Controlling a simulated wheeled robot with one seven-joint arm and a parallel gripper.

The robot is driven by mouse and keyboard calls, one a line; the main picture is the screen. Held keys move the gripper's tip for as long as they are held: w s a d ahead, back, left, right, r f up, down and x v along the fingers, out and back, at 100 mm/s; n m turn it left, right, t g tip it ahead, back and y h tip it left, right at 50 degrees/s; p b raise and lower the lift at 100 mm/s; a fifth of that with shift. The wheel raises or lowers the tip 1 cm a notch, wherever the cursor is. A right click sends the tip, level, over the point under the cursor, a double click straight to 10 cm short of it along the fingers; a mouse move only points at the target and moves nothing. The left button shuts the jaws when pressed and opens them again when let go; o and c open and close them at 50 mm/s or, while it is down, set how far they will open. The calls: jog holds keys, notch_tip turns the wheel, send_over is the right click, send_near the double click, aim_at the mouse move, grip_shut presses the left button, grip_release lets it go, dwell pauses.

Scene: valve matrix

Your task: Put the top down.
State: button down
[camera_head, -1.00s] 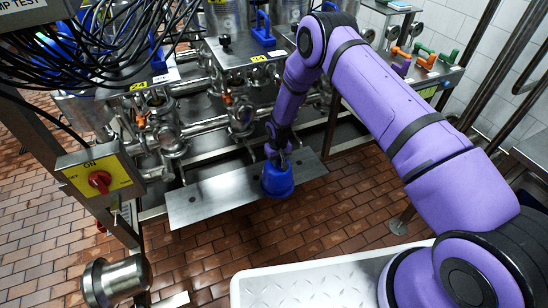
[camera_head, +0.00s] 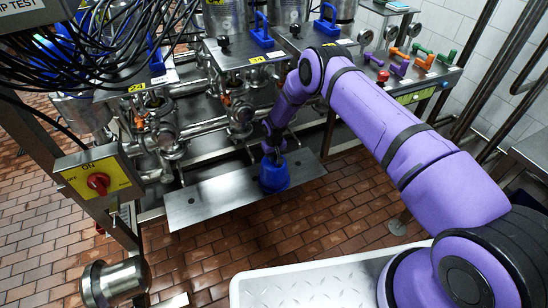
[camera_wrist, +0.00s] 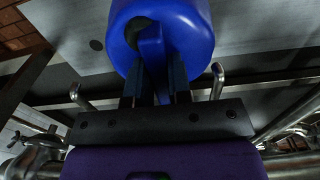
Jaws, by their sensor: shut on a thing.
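The top is a blue round cap-like piece (camera_head: 274,173) with a raised grip. My gripper (camera_head: 272,148) is shut on that grip, above the grey metal plate. The wrist view shows the blue top (camera_wrist: 195,38) at the upper middle with the two dark fingers (camera_wrist: 155,80) closed on its grip. The top is over or on the plate (camera_head: 215,198); I cannot tell whether its underside touches it.
Pipes and valves (camera_head: 165,135) stand behind the plate. A yellow switch box (camera_head: 97,180) with a red knob is at left. Coloured handles (camera_head: 410,60) lie on a panel at back right. Much of the plate's left side is bare.

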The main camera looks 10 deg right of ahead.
dwell(0.3)
jog(key=c, duration=1.1)
grip_release()
jog(key=shift+o, duration=0.2)
